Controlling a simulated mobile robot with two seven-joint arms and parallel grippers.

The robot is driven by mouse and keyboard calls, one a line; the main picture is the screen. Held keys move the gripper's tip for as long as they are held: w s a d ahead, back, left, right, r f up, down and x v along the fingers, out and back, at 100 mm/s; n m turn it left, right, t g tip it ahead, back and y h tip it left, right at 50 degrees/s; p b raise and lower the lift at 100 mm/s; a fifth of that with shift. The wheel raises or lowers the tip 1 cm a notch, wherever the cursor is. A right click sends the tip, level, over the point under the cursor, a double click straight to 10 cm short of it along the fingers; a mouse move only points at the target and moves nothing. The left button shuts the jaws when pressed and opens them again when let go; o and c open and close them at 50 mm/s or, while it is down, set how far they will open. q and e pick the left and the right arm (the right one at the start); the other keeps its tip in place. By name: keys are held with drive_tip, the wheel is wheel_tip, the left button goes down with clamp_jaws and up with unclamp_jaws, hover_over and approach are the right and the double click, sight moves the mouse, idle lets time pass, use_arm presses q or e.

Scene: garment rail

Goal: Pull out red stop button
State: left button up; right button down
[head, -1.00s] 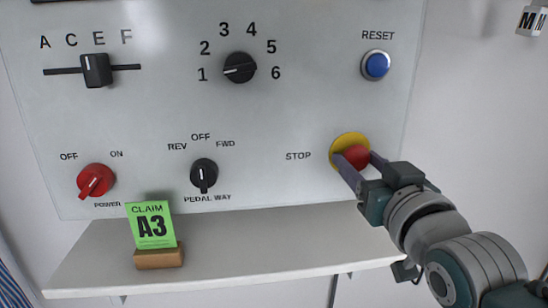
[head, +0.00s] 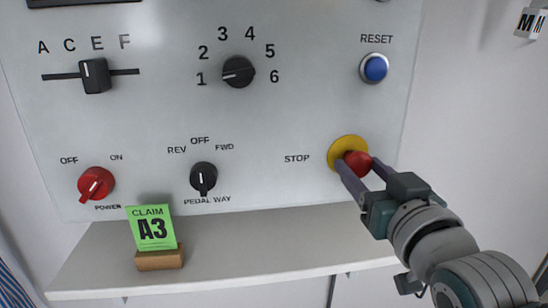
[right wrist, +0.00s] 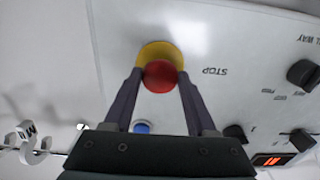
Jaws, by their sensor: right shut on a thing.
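The red stop button (head: 358,163) sits on a yellow round base (head: 342,150) at the lower right of the grey panel, beside the word STOP. My right gripper (head: 362,170) has one finger on each side of the red cap and is shut on it. In the right wrist view the red button (right wrist: 160,77) shows between the two fingertips (right wrist: 159,82), in front of the yellow base (right wrist: 158,54). The red cap stands out from the base. My left gripper is not in view.
The blue reset button (head: 374,68) is above the stop button. The red power knob (head: 96,184), pedal way knob (head: 203,178), numbered dial (head: 238,71) and slider (head: 96,75) are to the left. A green claim card (head: 151,229) stands on the white shelf (head: 250,250) below.

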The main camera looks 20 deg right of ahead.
drive_tip(key=shift+c, duration=1.1)
unclamp_jaws()
drive_tip(key=shift+s, duration=0.15)
drive_tip(key=v, duration=1)
drive_tip(key=s+a+n+g+y+p, duration=0.25)
drive_tip(key=s+a+g+p, duration=0.2)
drive_tip(key=s+g, duration=0.3)
drive_tip(key=s+a+n+g+y+p, duration=0.25)
drive_tip(key=s+g+p, duration=0.25)
drive_tip(key=s+g, duration=0.25)
wheel_tip(320, 180, up, 37)
drive_tip(key=t+p, duration=0.1)
drive_tip(key=p, duration=3.5)
drive_tip(key=shift+s+f, duration=0.15)
drive_tip(key=shift+f, duration=0.05)
